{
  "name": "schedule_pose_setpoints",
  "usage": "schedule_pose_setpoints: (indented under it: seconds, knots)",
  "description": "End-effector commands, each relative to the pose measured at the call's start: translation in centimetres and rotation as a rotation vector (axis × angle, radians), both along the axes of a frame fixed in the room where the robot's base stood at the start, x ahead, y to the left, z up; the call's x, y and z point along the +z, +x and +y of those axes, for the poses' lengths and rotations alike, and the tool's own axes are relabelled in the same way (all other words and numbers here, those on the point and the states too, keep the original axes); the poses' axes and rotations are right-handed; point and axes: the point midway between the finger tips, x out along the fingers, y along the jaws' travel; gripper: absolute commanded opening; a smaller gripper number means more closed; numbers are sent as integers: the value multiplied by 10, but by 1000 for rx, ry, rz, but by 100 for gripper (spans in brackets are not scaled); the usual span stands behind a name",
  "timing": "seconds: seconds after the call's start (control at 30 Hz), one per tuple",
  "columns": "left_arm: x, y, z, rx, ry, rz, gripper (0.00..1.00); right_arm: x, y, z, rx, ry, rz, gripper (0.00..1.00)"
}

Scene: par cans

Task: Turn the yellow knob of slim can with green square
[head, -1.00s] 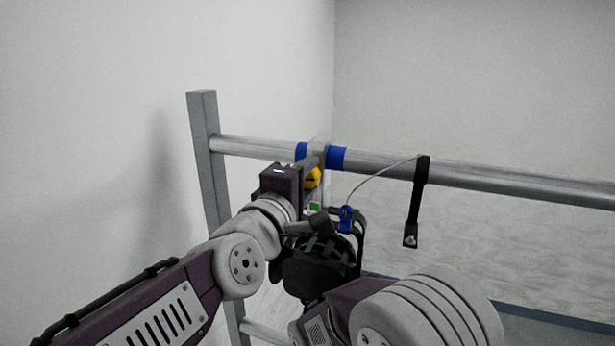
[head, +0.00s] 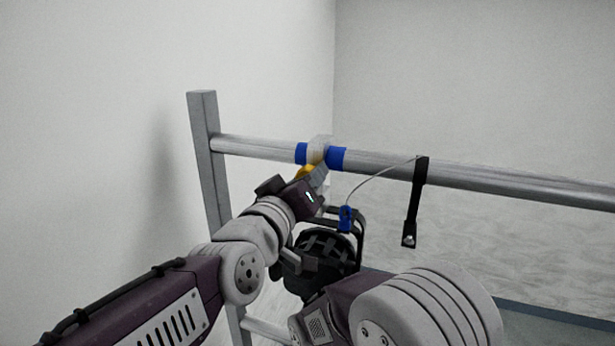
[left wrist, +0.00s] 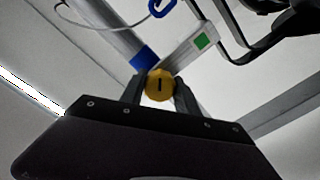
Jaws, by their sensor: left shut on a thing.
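The yellow knob (head: 306,171) sits under the clamp (head: 320,148) on the rail, partly hidden by my left gripper (head: 318,178). In the left wrist view the knob (left wrist: 159,85) lies between the two fingers of my left gripper (left wrist: 160,88), which is shut on it; its dark slot runs upright in that picture. A green square (left wrist: 201,41) shows on the clamp's pale arm, just above the knob there. The black can (head: 325,248) hangs below in its yoke, partly behind my arm. My right gripper is not seen; only part of my right arm shows.
A grey horizontal rail (head: 480,182) with blue bands (head: 337,158) runs right from a post (head: 205,150). A safety cable with a blue clip (head: 346,218) and a black strap (head: 416,205) hang right of the clamp. Space above the rail is clear.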

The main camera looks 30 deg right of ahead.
Motion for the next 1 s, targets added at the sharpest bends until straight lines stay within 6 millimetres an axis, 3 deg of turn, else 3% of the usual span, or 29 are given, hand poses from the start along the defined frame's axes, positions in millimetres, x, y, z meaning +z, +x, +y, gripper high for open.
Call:
schedule_pose_setpoints:
  seconds: [1.0]
  knots:
    - [-2,2,1,5,629,-728,0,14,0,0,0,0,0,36]
